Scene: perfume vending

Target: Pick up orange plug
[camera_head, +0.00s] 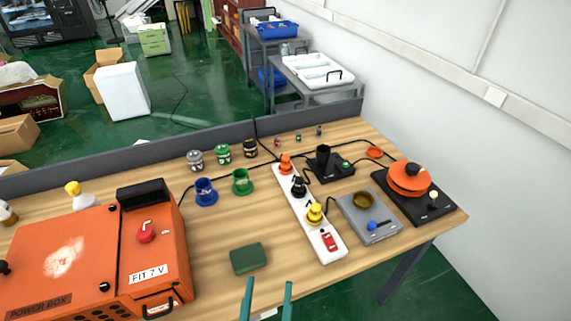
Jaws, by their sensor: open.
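The orange plug (285,164) stands upright at the far end of a white power strip (326,249) on the wooden table. A black plug (298,186) and a yellow plug (314,213) stand in the same strip, nearer to me. A red switch (329,241) is at the strip's near end. My gripper (268,287) shows as two teal fingers at the bottom middle. It is open and empty, in front of the strip and well apart from the orange plug.
An orange power box (95,262) fills the left. Blue (205,191) and green (242,182) plugs stand left of the strip. A grey scale-like device (369,217) and a black stove with an orange pot (409,178) stand right.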

